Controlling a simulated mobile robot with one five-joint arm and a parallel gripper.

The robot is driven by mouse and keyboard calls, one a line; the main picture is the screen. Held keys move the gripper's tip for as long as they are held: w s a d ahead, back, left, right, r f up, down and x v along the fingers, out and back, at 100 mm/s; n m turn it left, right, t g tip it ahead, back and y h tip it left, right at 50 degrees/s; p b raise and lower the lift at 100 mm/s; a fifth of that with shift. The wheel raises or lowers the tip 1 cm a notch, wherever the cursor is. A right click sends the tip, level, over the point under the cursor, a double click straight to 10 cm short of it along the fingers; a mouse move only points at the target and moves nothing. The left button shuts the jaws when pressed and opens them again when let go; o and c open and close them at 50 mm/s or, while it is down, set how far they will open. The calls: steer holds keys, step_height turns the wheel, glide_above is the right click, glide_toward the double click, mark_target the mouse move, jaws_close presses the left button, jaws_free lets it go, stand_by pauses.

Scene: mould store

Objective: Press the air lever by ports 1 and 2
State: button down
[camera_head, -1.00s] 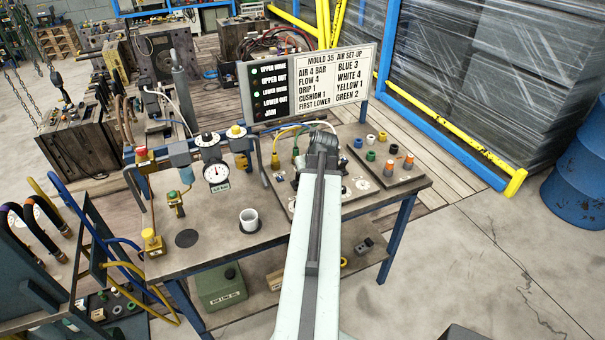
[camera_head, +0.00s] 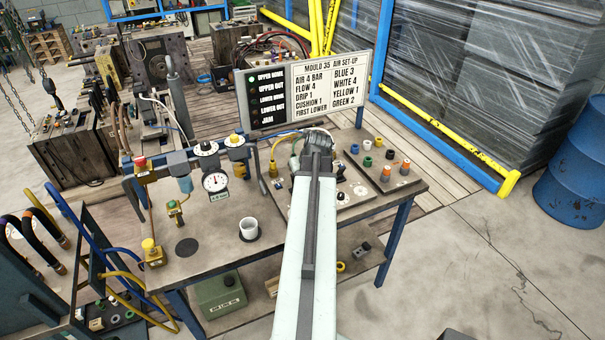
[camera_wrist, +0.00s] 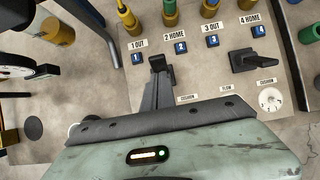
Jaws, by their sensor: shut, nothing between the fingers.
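The air panel (camera_wrist: 215,72) on the bench carries ports marked 1 OUT, 2 HOME, 3 OUT and 4 HOME, with blue number tags. In the wrist view my gripper (camera_wrist: 158,66) is shut and empty, its tips just below the tags of ports 1 and 2. The lever by ports 1 and 2 is largely hidden there; I cannot separate it clearly from the dark fingertips or tell whether they touch. The other black lever (camera_wrist: 250,60) stands clear below ports 3 and 4. In the head view my arm hides the fingertips.
A cushion dial (camera_wrist: 270,99) sits at the panel's right. The sign board (camera_head: 320,88) stands behind the bench (camera_head: 210,255). Coloured fittings (camera_head: 367,161) lie on the right.

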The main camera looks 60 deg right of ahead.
step_height(320, 180, up, 12)
steer(key=s+a+p, duration=0.1)
steer(key=p, duration=1)
steer(key=shift+s+f+p, duration=0.2)
steer(key=shift+s+p, duration=0.05)
steer(key=shift+p, duration=0.05)
steer(key=shift+a, duration=0.1)
